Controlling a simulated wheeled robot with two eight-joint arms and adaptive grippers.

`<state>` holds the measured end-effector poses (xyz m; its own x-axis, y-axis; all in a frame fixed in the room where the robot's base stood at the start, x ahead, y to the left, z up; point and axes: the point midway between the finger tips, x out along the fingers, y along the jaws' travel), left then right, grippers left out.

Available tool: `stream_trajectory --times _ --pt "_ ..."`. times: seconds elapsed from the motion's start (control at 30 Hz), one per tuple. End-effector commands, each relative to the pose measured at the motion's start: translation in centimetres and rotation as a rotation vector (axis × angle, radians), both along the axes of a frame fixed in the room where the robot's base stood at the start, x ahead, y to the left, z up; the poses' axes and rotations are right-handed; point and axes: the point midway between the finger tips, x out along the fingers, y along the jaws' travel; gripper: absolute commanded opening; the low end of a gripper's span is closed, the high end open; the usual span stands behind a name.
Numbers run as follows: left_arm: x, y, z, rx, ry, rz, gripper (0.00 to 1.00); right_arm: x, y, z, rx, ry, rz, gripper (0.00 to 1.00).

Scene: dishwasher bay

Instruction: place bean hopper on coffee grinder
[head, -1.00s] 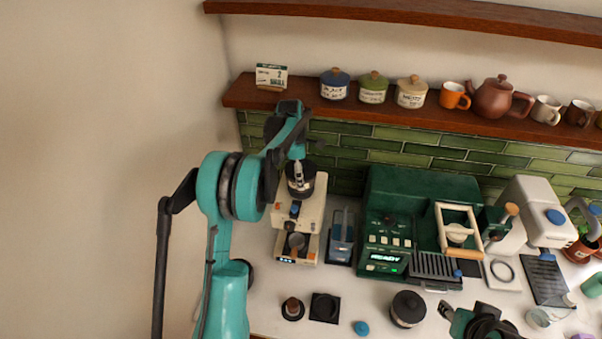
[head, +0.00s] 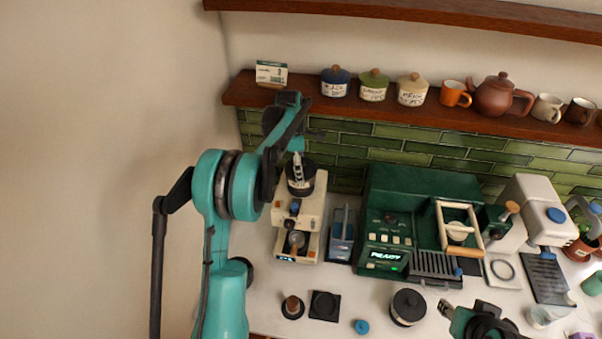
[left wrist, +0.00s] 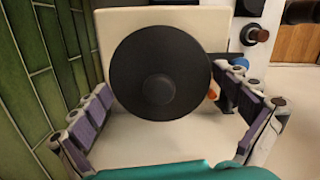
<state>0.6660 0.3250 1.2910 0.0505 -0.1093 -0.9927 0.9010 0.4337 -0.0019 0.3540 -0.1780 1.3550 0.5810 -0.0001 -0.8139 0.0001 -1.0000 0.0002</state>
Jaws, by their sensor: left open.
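The bean hopper (head: 301,182), dark with a black lid, sits on top of the cream coffee grinder (head: 284,236). In the left wrist view its round black lid and knob (left wrist: 158,88) fill the middle, with the cream grinder top (left wrist: 115,30) around it. My left gripper (head: 297,160) is just above the hopper. Its fingers (left wrist: 165,105) are spread to either side of the lid in the left wrist view, with gaps showing, so it is open. My right gripper (head: 468,308) is partly in view at the bottom edge; its jaw state is unclear.
A blue container (head: 342,238) and the green espresso machine (head: 385,215) stand right of the grinder. A dark lidded canister (head: 408,307), a black square pad (head: 324,306), a tamper-like piece (head: 292,307) and a blue cap (head: 361,327) are on the front counter. A shelf (head: 240,94) overhangs behind.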

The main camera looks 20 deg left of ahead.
Motion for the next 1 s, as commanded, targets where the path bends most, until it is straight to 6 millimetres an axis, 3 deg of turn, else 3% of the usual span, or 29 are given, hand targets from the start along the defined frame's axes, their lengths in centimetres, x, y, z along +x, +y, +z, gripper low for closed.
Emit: stream_trajectory --times 0.2,0.47,0.73,1.0 --pt "-0.2 0.4 3.6 0.000 0.000 0.001 1.00 0.0 0.0 -0.6 0.000 0.000 0.000 0.40" --pt "-1.3 -0.5 6.3 0.015 -0.030 -0.081 1.00 0.0 0.0 -0.7 0.000 0.000 0.000 0.40" --pt "-7.1 -5.0 10.8 0.117 -0.173 -0.493 1.00 0.0 0.0 -0.7 0.000 0.000 0.000 0.40" --pt "-14.9 -9.2 12.6 0.266 -0.306 -0.948 1.00 0.0 0.0 -0.7 0.000 0.000 0.000 0.40"
